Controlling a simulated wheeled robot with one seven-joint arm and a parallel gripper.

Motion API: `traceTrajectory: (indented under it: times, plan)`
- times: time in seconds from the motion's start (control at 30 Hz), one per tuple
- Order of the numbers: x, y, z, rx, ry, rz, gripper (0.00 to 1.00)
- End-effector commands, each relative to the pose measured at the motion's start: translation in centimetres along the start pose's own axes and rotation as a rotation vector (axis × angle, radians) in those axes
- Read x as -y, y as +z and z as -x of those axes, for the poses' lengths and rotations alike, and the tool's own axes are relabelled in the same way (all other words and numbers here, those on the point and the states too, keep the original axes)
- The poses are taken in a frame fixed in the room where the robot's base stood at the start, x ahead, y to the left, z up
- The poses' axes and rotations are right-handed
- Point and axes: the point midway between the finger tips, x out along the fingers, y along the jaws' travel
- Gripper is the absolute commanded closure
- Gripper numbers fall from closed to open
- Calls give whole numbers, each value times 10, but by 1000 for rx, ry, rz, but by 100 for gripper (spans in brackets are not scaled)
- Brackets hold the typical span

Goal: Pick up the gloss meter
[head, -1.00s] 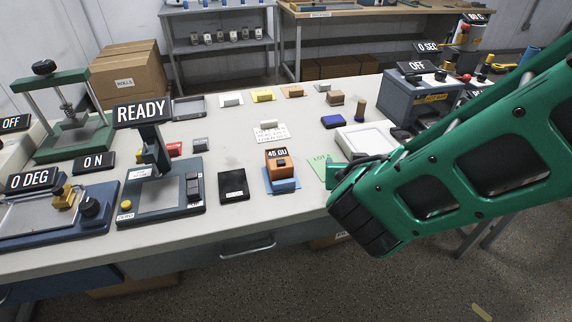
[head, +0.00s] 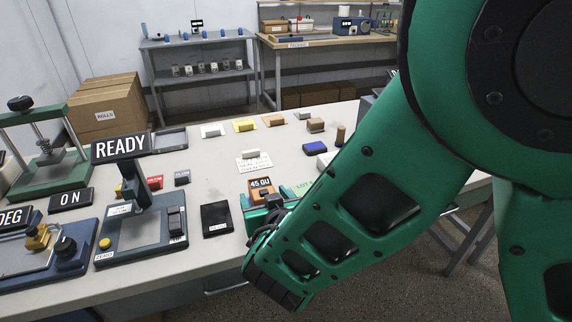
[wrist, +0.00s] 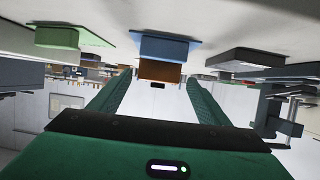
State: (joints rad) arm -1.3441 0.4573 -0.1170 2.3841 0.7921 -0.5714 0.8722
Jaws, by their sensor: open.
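The gloss meter is the orange block with the "45 GU" display (head: 261,184), standing on the bench. My gripper (head: 266,199) is low over the front of the bench, close to the meter on its near side, with its fingers spread to either side. The arm hides the meter's lower part in the head view. In the wrist view, which is upside down, the orange meter (wrist: 160,71) stands on a blue pad (wrist: 163,46). It shows between the open fingers (wrist: 158,82), near their tips. I cannot tell how far it lies between them.
A black tile (head: 216,219) lies left of the meter, and a green card (head: 303,187) right of it. The "READY" instrument (head: 140,240) stands farther left. A white labelled card (head: 254,162) lies behind. The wrist view also shows the green card (wrist: 72,37).

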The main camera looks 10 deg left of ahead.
Motion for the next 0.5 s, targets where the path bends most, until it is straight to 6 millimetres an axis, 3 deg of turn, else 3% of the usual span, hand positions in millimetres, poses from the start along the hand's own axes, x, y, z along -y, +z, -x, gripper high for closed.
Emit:
traceTrajectory:
  times: [0.3, 0.5]
  plan:
    - [-5, -5, -41, 1, 2, 0, 30]
    - [-4, -6, -48, 1, 0, 0, 30]
